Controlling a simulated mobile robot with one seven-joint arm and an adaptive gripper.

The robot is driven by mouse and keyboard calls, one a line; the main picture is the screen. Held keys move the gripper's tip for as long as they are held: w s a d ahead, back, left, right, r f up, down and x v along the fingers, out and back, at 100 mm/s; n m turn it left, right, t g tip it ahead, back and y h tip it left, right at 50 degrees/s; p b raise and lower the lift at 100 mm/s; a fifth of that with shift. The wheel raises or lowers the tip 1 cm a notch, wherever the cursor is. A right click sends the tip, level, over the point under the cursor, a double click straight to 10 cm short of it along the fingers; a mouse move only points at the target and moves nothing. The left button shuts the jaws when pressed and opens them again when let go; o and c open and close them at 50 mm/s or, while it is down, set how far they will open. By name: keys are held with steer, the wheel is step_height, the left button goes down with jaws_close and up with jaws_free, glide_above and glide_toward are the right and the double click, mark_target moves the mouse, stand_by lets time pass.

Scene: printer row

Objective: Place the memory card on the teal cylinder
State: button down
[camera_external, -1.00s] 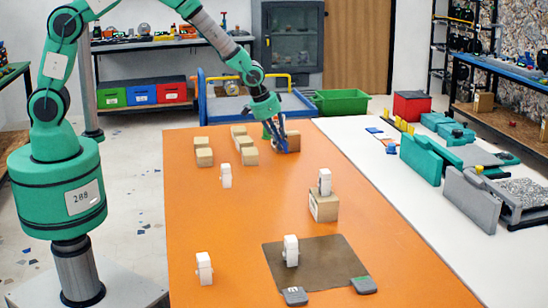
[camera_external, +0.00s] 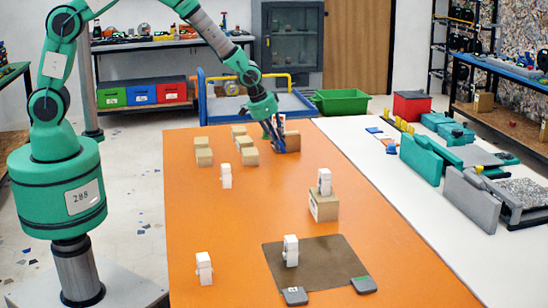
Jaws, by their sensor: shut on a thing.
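My gripper (camera_external: 277,140) is low over the far end of the orange table (camera_external: 215,220), at a brown block (camera_external: 292,142). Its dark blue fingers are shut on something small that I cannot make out. The fingers partly cover the block, and I cannot tell whether they touch it. I cannot pick out the memory card for certain at this distance. I see no clear teal cylinder; it may be hidden or too small to tell.
Several tan blocks (camera_external: 204,157) stand left of my gripper. White upright pieces stand on the table (camera_external: 226,176), on a cardboard box (camera_external: 323,207) and on a brown mat (camera_external: 318,271). Two grey pieces (camera_external: 294,296) lie at the mat's edge. Teal and grey equipment (camera_external: 421,158) stands right.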

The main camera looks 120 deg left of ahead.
steer(key=w+d+r+h+p, duration=0.1)
steer(key=w+d+p, duration=0.2)
steer(key=w+d, duration=0.6)
steer(key=w+d+m+g+p, duration=0.15)
steer(key=w+d, duration=0.35)
steer(key=d, duration=0.7)
steer(key=w+d+r+t+h+p, duration=0.1)
steer(key=w+d+p, duration=0.2)
steer(key=w+d, duration=0.65)
steer(key=d+r+g+h+p, duration=0.1)
steer(key=d+p, duration=0.7)
steer(key=d, duration=3.6)
steer(key=shift+r+m+g+h, duration=0.3)
steer(key=shift+m+g+h, duration=0.15)
steer(key=shift+g, duration=0.1)
steer(key=shift+d, duration=0.1)
steer(key=w+d, duration=0.1)
steer(key=w, duration=0.4)
steer(key=w+d+f+p, duration=0.1)
steer(key=w, duration=0.4)
steer(key=w+d, duration=0.1)
steer(key=w, duration=0.4)
steer(key=shift+w+f, duration=0.25)
steer(key=shift+w, duration=0.05)
